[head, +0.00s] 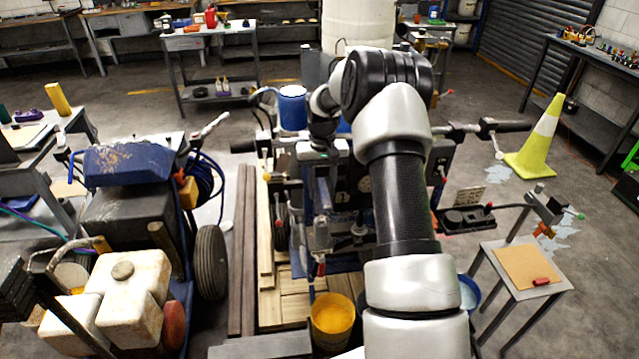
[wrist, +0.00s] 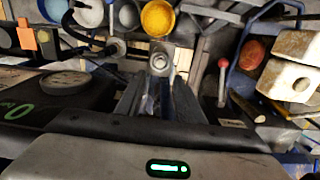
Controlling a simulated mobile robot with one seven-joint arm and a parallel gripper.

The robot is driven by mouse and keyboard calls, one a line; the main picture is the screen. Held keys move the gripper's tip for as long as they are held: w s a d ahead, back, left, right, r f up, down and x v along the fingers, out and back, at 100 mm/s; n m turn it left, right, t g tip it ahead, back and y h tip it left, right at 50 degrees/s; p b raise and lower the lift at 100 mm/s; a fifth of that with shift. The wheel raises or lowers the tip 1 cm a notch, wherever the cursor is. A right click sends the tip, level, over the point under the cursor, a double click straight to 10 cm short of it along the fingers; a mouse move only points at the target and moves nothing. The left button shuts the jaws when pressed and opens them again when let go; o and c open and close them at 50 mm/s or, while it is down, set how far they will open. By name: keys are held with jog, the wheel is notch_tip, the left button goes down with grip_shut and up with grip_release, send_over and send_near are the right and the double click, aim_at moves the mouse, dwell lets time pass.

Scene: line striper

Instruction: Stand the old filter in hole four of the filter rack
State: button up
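My gripper (wrist: 158,95) points down over the line striper, with its two dark fingers apart on either side of the view's middle. I see nothing clearly held between them. Below the fingertips is a grey metal fitting with a round end (wrist: 159,62). In the head view, my arm hides part of the striper, and my gripper (head: 320,152) is small and hard to make out above an upright metal cylinder (head: 322,232). I cannot pick out the old filter or the filter rack with its holes in either view.
A yellow-filled bucket (head: 333,322) stands in front of the striper, and it also shows in the wrist view (wrist: 158,18). A red-knobbed lever (wrist: 222,63) is near my fingers. A small table (head: 525,268) stands right, a cone (head: 540,140) behind it, and another machine (head: 125,200) left.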

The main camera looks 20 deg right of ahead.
aim_at(322, 217)
jog(key=shift+f+b, duration=2.8)
jog(key=shift+f, duration=2.1)
jog(key=shift+r, duration=0.1)
grip_shut()
